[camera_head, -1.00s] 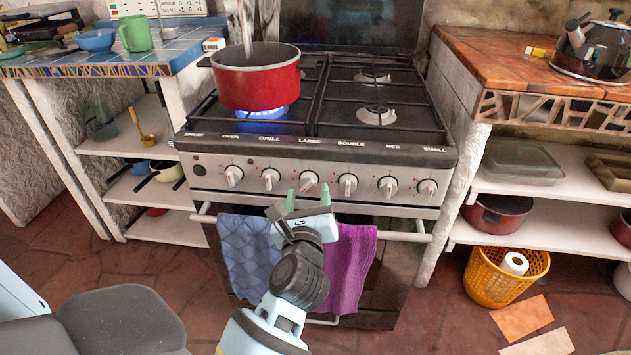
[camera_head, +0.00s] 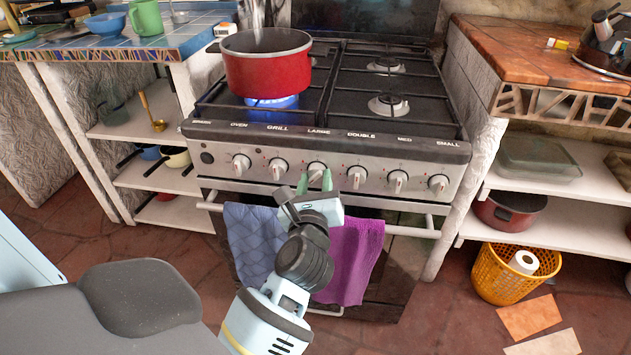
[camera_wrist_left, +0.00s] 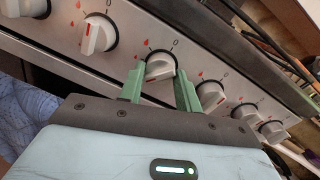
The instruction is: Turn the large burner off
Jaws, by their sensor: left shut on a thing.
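The stove's front panel carries a row of white knobs. The knob under the label LARGE (camera_head: 316,171) is between the green fingertips of my left gripper (camera_head: 314,181). In the left wrist view, the fingers of my left gripper (camera_wrist_left: 161,90) are on either side of this white knob (camera_wrist_left: 160,66), shut on it. A blue flame burns on the large burner (camera_head: 272,102) under a red pot (camera_head: 267,68). My right gripper is not in view.
Neighbouring knobs, such as the DOUBLE knob (camera_head: 356,177) and the GRILL knob (camera_head: 278,169), sit close on both sides. Blue (camera_head: 252,240) and purple (camera_head: 352,258) towels hang from the oven rail below. A yellow basket (camera_head: 512,272) stands on the floor at right.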

